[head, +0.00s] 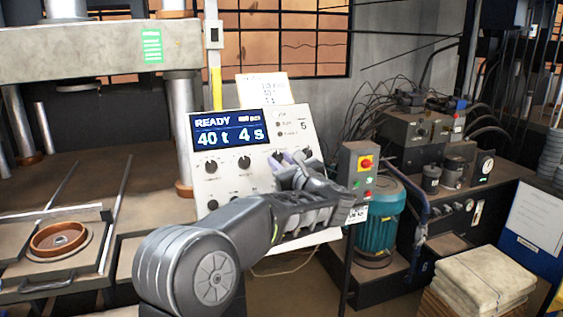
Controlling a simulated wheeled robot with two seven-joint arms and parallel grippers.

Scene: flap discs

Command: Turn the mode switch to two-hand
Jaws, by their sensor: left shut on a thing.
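The white control panel (228,180) stands tilted in the middle of the head view. Its blue display (230,132) reads READY, 40 t, 4 s. Dark knobs sit below the display, among them a left knob (211,166) and one beside it (242,163). My left gripper (287,161) is at the right part of the panel, shut on a knob there. The gripper mostly hides that knob, so its pointer and label cannot be read, and I cannot tell which mode it points to. My right gripper is not in view.
A grey box with a red button on yellow (366,163) stands close right of my left gripper. A teal motor (378,222) is behind it. The press (100,50) fills the left, with a brown ring (58,239) on its table. Folded cloths (482,280) lie lower right.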

